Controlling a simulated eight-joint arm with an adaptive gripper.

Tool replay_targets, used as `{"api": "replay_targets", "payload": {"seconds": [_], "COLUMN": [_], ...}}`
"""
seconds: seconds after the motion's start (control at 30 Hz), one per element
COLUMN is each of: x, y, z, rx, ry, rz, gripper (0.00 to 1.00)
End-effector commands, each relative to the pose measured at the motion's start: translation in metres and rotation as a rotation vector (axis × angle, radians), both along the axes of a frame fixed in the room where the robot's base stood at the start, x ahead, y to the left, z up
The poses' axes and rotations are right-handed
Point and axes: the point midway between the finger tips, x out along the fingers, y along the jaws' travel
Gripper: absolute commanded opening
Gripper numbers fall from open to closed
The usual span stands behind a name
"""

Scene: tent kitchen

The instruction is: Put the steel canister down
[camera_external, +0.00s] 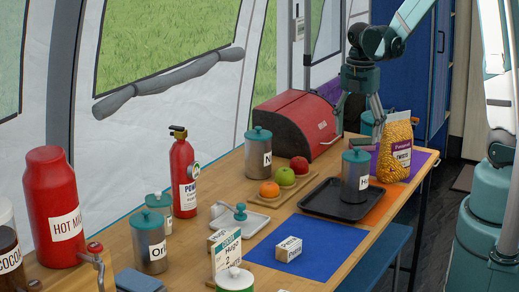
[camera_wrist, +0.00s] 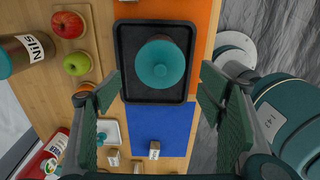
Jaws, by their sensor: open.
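A steel canister (camera_external: 356,182) with a teal lid and a label starting with H stands upright on a black tray (camera_external: 325,201). In the wrist view its round lid (camera_wrist: 160,62) shows from above, inside the rim of the tray (camera_wrist: 122,84). My gripper (camera_external: 359,123) is above this canister, open and empty. In the wrist view my gripper's fingers (camera_wrist: 160,90) are spread wide, one on each side of the lid and apart from it. The canister's body is mostly hidden under its lid there.
A red bread bin (camera_external: 296,124), a pasta bag (camera_external: 396,148) and another steel canister (camera_external: 257,158) stand near. Fruit (camera_external: 286,178) lies left of the tray. A blue mat (camera_external: 325,240) in front holds a small box (camera_external: 289,249); the rest of the mat is clear.

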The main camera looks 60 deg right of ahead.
Motion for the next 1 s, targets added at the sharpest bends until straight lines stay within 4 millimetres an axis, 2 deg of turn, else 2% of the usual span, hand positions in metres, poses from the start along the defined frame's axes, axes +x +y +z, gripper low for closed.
{"api": "replay_targets", "payload": {"seconds": [0.17,0.37,1.0], "x": [-0.001,-0.001,-0.019], "y": [0.005,0.02,0.103], "z": [0.005,0.022,0.103], "rx": [-0.004,-0.015,0.002], "ry": [-0.008,-0.039,-0.227], "rz": [-0.02,-0.101,-0.561], "gripper": [0.68,0.68,0.68]}}
